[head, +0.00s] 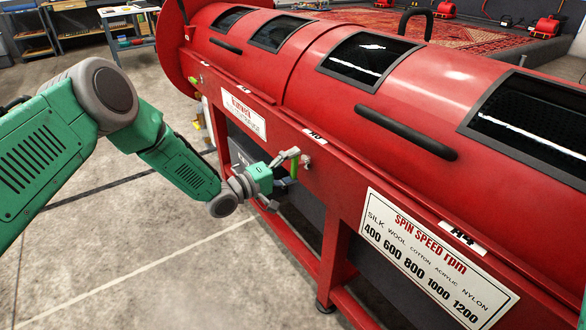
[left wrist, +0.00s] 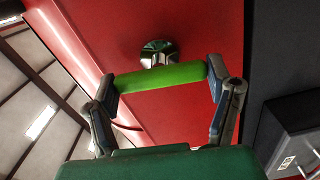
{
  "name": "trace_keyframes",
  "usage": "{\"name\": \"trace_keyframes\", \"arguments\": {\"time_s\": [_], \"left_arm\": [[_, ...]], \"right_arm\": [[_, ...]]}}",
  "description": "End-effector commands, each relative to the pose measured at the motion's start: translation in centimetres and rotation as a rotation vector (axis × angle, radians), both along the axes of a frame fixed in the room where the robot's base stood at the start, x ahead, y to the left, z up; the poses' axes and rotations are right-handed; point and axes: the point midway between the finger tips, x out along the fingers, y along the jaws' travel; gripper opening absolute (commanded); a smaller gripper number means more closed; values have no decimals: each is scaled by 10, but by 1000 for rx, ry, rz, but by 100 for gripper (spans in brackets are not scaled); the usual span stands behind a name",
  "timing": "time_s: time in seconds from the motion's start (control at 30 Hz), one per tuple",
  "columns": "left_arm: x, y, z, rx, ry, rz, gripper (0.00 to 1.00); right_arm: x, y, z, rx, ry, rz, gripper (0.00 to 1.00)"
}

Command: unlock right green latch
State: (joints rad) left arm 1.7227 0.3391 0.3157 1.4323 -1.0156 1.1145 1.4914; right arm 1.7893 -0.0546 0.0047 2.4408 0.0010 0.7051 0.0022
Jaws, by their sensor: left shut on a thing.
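The green latch (head: 295,167) sits on the red front beam of the spin machine, near the label A5. In the left wrist view its green handle (left wrist: 160,77) lies across the picture, with a round metal pivot (left wrist: 158,52) just above it on the red panel. My left gripper (head: 287,167) is at the latch. Its two fingers touch the two ends of the green handle, so it is shut on the handle. Part of the handle is hidden behind the fingers in the head view. My right gripper is in neither view.
The long red machine (head: 330,75) with dark windows and black handles (head: 405,132) fills the right. A spin speed sign (head: 432,262) hangs on its front. Another green latch (head: 203,80) is further left on the beam. The concrete floor (head: 130,260) in front is clear.

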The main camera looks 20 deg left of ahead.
Motion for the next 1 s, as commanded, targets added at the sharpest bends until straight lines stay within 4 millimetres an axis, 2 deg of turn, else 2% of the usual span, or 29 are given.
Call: {"name": "trace_keyframes", "arguments": {"time_s": [0.3, 0.83, 0.87, 0.9, 1.0], "left_arm": [[1, 4, -4, -85, 76, 9, 45], [1, 5, -4, -103, 91, 9, 45], [1, 5, -4, -103, 91, 9, 80], [1, 4, -4, -103, 91, 9, 94], [0, 3, -3, -103, 89, 7, 94]], "right_arm": [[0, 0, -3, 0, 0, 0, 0], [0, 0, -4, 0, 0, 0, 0], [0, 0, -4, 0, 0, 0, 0], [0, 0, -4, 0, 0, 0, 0], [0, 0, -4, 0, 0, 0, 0]]}}
